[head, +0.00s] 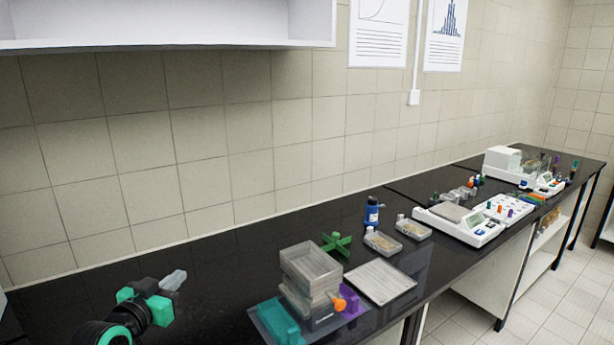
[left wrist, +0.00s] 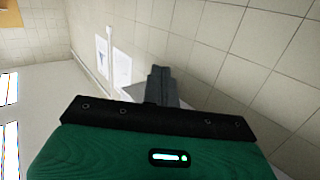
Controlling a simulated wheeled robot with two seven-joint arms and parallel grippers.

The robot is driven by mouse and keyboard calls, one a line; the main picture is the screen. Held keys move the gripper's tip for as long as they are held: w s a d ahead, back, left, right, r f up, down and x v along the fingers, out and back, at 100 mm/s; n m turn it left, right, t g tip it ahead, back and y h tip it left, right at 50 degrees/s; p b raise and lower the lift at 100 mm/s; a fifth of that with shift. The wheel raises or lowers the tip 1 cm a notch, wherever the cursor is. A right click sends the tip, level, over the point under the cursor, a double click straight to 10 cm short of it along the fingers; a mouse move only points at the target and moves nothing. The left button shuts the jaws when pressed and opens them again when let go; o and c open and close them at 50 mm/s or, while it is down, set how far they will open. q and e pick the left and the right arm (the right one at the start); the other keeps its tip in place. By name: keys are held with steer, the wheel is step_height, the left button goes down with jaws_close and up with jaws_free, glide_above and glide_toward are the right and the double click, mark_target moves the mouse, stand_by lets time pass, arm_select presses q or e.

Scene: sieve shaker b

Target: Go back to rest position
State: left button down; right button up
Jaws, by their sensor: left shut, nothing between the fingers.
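My left gripper (head: 172,281) shows at the lower left of the head view, above the black bench top (head: 225,237). Its grey fingers are together with nothing between them, and it is apart from every object. In the left wrist view the closed fingers (left wrist: 161,86) point toward the tiled wall and the posters. My right gripper is not in view. The sieve stack (head: 311,275), with clear grey trays, stands on the bench to the right of my left gripper.
A teal block (head: 279,322) and an orange knob (head: 339,304) are at the stack. A flat pale tray (head: 380,281), a green cross-shaped piece (head: 337,243) and a blue bottle (head: 372,212) are nearby. A balance (head: 460,224) stands farther right. A white cabinet (head: 170,22) overhangs the bench.

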arm_select(q)
steer(key=s+d+f+g+y, duration=0.15)
steer(key=s+f+g, duration=0.25)
steer(key=s+f, duration=0.55)
steer(key=s+d+f+g, duration=0.3)
steer(key=s+f, duration=0.5)
steer(key=f, duration=0.3)
steer(key=s+f+n+g+y, duration=0.1)
steer(key=s+f+g, duration=0.25)
steer(key=s, duration=0.65)
steer(key=s+f+g+y, duration=0.2)
steer(key=s+f+g, duration=0.15)
steer(key=s, duration=0.55)
steer(key=s+f+b+x, duration=0.15)
steer(key=s+x, duration=0.25)
steer(key=x, duration=1.3)
steer(key=s+d+b+x, duration=0.1)
steer(key=s+b+x, duration=0.2)
steer(key=x, duration=1.5)
steer(key=s+a+f+b, duration=0.1)
steer(key=s+f, duration=0.8)
steer(key=f, duration=0.2)
steer(key=s+a+f+g+b, duration=0.1)
steer(key=s+f+b, duration=0.1)
steer(key=s+f, duration=0.8)
step_height(320, 180, down, 2)
steer(key=shift+s+a+f+b, duration=0.1)
steer(key=shift+s+a+b, duration=0.2)
steer(key=shift+s, duration=0.05)
